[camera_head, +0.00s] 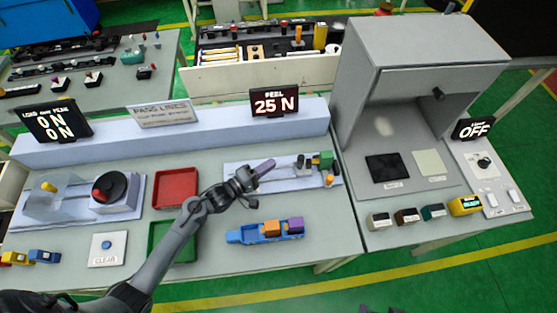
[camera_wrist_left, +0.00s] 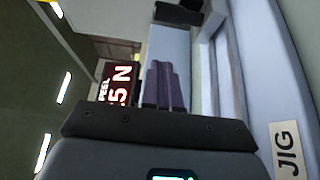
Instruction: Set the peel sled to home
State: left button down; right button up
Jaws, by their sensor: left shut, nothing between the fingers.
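The peel station is a pale plate (camera_head: 240,172) in the middle of the bench. At its right end sits a green and grey block (camera_head: 325,161) with an orange-yellow knob (camera_head: 329,180) in front; I take this to be the peel sled, but cannot be sure. My left gripper (camera_head: 266,166) is above the left part of the plate, left of and apart from the block. Its purple fingers are shut with nothing between them; they also show in the wrist view (camera_wrist_left: 164,87). The peel display (camera_head: 274,102) reads 25 N. My right gripper is not clearly seen.
A red tray (camera_head: 175,173) and a green tray (camera_head: 154,252) lie left of the station. A blue carrier (camera_head: 248,235) with orange and purple blocks lies in front. A grey hooded booth (camera_head: 348,85) stands on the right. Bench between carrier and plate is clear.

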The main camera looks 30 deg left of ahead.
pick_arm(q)
jog(key=v, duration=0.6)
jog(key=shift+s+d, duration=0.15)
jog(key=shift+s, duration=0.35)
pick_arm(e)
jog(key=shift+d+f, duration=0.1)
jog(key=shift+d, duration=0.3)
